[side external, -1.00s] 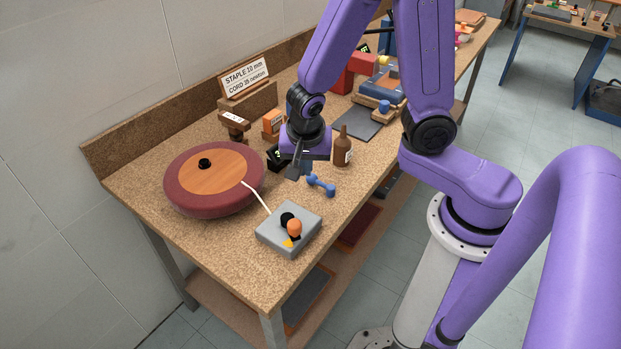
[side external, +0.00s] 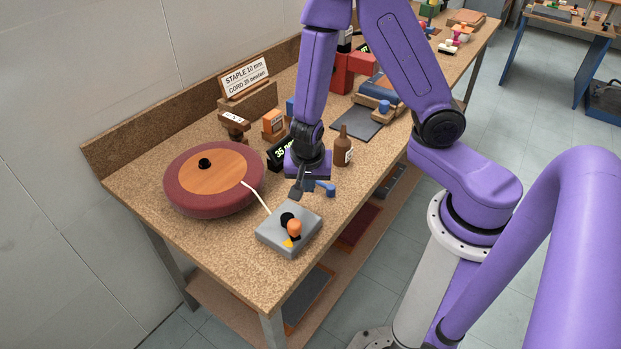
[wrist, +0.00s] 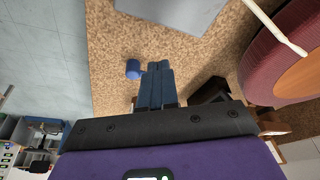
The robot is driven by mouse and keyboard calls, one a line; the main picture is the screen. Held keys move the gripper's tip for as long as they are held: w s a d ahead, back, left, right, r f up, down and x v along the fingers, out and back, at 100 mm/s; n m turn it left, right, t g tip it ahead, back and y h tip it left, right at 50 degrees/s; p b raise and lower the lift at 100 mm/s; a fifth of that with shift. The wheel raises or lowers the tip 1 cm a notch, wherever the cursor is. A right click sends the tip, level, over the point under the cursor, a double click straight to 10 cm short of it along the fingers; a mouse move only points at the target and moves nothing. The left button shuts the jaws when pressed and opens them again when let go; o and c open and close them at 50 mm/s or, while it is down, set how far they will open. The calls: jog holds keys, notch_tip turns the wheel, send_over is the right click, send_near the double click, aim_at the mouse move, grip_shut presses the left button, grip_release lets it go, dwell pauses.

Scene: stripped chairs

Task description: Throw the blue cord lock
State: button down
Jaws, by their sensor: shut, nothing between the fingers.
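A small blue piece with rounded ends (side external: 327,188), which appears to be the cord lock, is on the bench just right of my gripper. Its left part is hidden behind my fingers. In the wrist view its blue end (wrist: 133,69) shows left of the fingertips. My gripper (side external: 296,194) points down, shut and empty, low above the bench between the blue piece and a grey box (side external: 272,234). The shut fingers (wrist: 160,66) also show in the wrist view. I cannot tell whether they touch the blue piece.
A white cord (side external: 256,197) runs from a round maroon seat (side external: 185,200) to the grey box, which carries black and orange knobs. A brown bottle (side external: 342,152) stands right of my wrist. A black display (side external: 279,152) reads 35. A sign (side external: 245,78) says cord 35 newton.

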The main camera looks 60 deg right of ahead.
aim_at(321, 184)
jog(key=shift+x, duration=1.2)
jog(key=shift+w+d+f, duration=0.15)
jog(key=shift+d+f, duration=0.1)
jog(key=shift+w+d+f, duration=0.15)
jog(key=shift+w+d, duration=0.3)
jog(key=shift+d, duration=0.3)
jog(key=shift+w+d+f, duration=0.1)
jog(key=shift+w+d, duration=0.35)
jog(key=shift+d, duration=0.25)
